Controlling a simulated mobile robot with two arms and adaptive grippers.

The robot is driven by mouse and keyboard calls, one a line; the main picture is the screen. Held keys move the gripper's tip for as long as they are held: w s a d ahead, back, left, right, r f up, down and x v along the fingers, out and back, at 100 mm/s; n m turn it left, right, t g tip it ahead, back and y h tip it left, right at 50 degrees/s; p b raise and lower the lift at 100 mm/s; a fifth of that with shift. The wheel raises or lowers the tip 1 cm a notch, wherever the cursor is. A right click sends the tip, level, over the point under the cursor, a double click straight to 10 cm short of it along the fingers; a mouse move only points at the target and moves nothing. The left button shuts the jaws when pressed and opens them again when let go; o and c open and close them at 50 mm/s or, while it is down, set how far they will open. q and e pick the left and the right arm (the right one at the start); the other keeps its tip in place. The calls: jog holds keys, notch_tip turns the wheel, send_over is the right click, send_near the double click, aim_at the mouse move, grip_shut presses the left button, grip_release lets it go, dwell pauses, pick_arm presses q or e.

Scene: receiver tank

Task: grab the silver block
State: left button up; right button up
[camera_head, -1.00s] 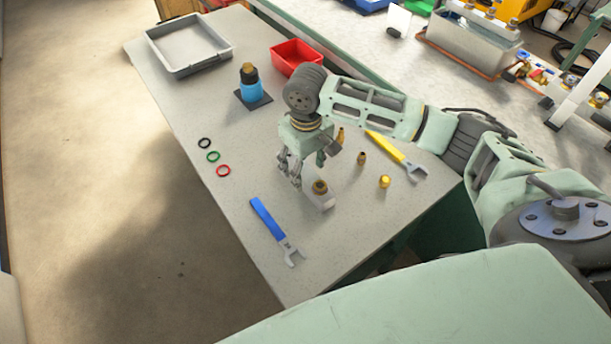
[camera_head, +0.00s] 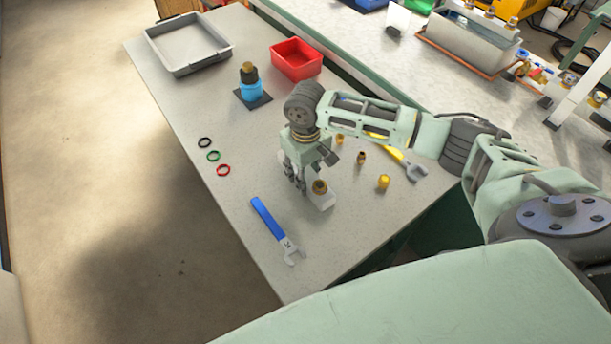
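The silver block (camera_head: 323,201) stands on the near part of the grey table, with a brass fitting (camera_head: 319,187) on its top. My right gripper (camera_head: 298,182) points down just left of and behind the block in the head view. Its fingers look close beside the block, but I cannot tell whether they touch it. The gripper's body partly covers the area behind the block, and the finger spread is not clear. My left gripper is not in view.
A blue-handled wrench (camera_head: 272,228) lies in front. Brass fittings (camera_head: 383,181) and a yellow-handled wrench (camera_head: 405,162) lie to the right. Three rings (camera_head: 213,156) lie left. A blue bottle (camera_head: 249,84), red bin (camera_head: 296,60) and grey tray (camera_head: 187,46) are farther back.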

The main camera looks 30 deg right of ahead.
grip_shut()
jog(key=shift+w+r, duration=0.1)
jog(key=shift+r, duration=0.05)
